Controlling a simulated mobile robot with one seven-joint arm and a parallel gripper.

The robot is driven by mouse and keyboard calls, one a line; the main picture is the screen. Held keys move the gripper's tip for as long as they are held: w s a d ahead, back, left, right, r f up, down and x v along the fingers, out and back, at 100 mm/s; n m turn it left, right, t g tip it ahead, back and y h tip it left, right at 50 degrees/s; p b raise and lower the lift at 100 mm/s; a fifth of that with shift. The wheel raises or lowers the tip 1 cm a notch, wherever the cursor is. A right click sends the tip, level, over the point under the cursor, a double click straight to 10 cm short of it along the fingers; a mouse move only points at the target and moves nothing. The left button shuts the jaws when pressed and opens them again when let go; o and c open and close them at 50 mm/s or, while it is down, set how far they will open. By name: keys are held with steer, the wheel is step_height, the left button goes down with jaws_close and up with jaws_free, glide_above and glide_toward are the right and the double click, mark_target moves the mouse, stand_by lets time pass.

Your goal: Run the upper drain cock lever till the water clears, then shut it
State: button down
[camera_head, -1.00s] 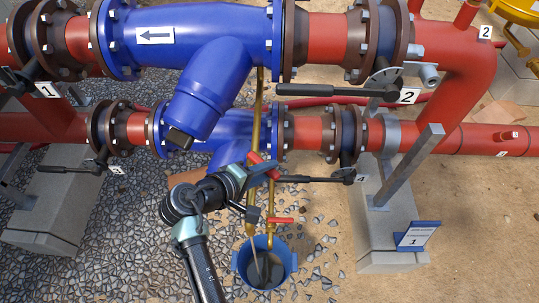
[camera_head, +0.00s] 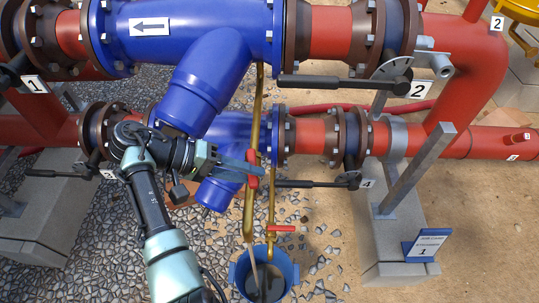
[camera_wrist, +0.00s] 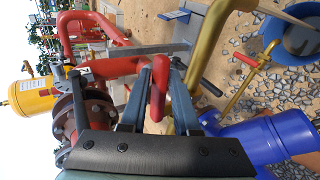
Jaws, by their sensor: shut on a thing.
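The upper drain cock's red lever (camera_head: 252,170) stands nearly upright on the long brass drain pipe (camera_head: 249,215). My gripper (camera_head: 246,168) is closed around it. In the wrist view, the red lever (camera_wrist: 160,88) sits between the two fingers of my gripper (camera_wrist: 158,98). A greyish-brown stream (camera_head: 255,262) runs from the pipe's open end into the blue bucket (camera_head: 235,272). The water in the bucket looks dark and murky. The lower drain cock's red lever (camera_head: 282,228) lies roughly level on the shorter brass pipe (camera_head: 271,205).
Blue strainer bodies (camera_head: 208,75) and red pipes stand close behind my arm. Black valve handles (camera_head: 310,183) stick out nearby. A concrete block (camera_head: 395,245) with sign 1 is at right. Gravel and sand cover the ground.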

steer(key=shift+w+a+r+m+g, duration=0.2)
steer(key=shift+a+r+m+g, duration=0.15)
steer(key=shift+m+g, duration=0.4)
steer(key=shift+f, duration=0.1)
stand_by(2.7)
